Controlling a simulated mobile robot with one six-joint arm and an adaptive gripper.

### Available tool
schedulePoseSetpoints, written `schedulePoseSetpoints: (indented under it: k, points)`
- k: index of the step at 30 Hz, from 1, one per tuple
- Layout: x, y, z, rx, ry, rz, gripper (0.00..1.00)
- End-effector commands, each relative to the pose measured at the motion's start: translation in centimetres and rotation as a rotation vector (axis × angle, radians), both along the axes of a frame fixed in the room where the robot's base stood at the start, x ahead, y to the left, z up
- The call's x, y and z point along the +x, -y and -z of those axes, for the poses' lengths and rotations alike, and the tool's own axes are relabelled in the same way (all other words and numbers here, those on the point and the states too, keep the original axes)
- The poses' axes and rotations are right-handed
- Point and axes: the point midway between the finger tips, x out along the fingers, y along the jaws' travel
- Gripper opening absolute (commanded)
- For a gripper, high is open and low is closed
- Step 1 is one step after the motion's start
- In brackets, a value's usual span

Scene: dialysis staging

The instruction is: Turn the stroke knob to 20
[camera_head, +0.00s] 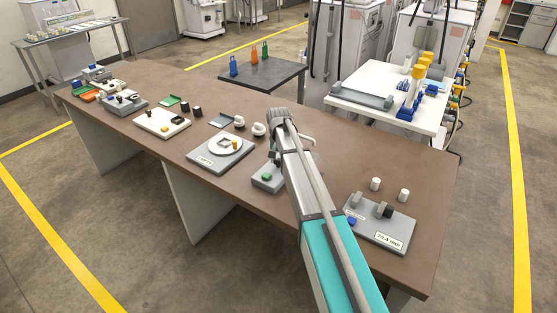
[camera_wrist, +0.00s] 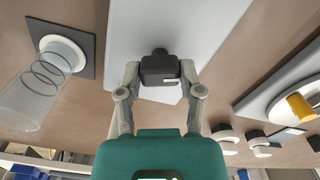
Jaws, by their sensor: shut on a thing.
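In the wrist view, my gripper (camera_wrist: 161,84) has a finger on either side of a dark block-shaped knob (camera_wrist: 159,69) with a small white mark. It is shut on this knob, which stands on a light grey panel (camera_wrist: 200,35). I take it for the stroke knob; no scale or number can be read. In the head view, a grey unit (camera_head: 267,180) with a green part lies on the brown bench, left of my arm. My arm covers the knob and much of that unit there.
A grey unit with a display reading about 20.4 mm (camera_head: 389,240) stands right of my arm. A unit with a round white dial (camera_head: 226,145) stands left. In the wrist view, a clear cylinder with a coil (camera_wrist: 45,80) stands beside the panel.

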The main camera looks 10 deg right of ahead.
Motion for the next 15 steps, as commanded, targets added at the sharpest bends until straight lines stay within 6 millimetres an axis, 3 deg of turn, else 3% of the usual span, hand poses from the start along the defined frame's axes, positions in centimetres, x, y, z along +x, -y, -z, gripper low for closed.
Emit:
schedulePoseSetpoints:
  k: [15]
  points:
    - [-0.04,0.03,0.01,-0.001,-0.001,-0.155,0.01]
